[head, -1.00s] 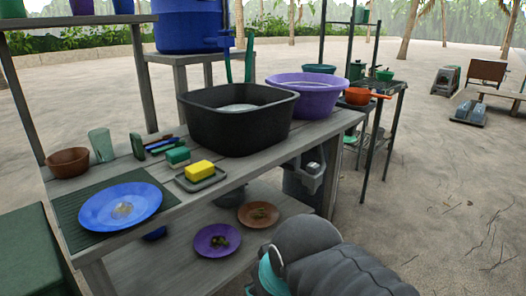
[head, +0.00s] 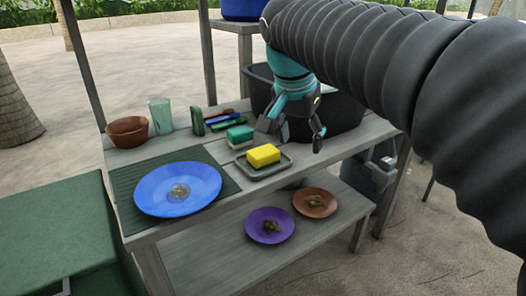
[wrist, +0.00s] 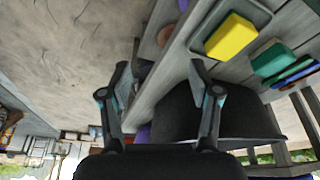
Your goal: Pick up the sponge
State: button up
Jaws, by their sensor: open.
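A yellow block (head: 263,155) lies on a small grey dish (head: 283,166) on the wooden counter. Just behind and left of it lies a teal block with a paler band (head: 239,136). I cannot tell for certain which of the two is the sponge. My gripper (head: 293,132) is open and empty, above the counter, behind and to the right of the yellow block, in front of the black basin. In the wrist view my gripper (wrist: 160,76) has its fingers spread, with the yellow block (wrist: 230,37) and the teal block (wrist: 272,59) off to the upper right.
The black basin (head: 343,112) stands close behind my gripper. Brushes (head: 222,122), a clear green cup (head: 160,116) and a brown bowl (head: 128,132) stand at the back left. A blue plate (head: 179,188) lies at the front left. Purple (head: 269,226) and brown (head: 315,203) plates lie on the lower shelf.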

jog(key=w+a+r+m+h, duration=0.25)
jog(key=w+a+m, duration=0.25)
jog(key=w+a, duration=0.45)
jog(key=b, duration=0.2)
send_near(263, 151)
jog(key=shift+y, duration=0.25)
jog(key=x, duration=0.5)
jog(key=shift+w+d+r, duration=0.1)
jog(key=shift+w+d, duration=0.15)
jog(key=shift+s+x, duration=0.15)
jog(key=shift+x, duration=1.2)
jog(key=shift+s+x, duration=0.15)
jog(key=shift+x, duration=1.2)
jog(key=c, duration=0.7)
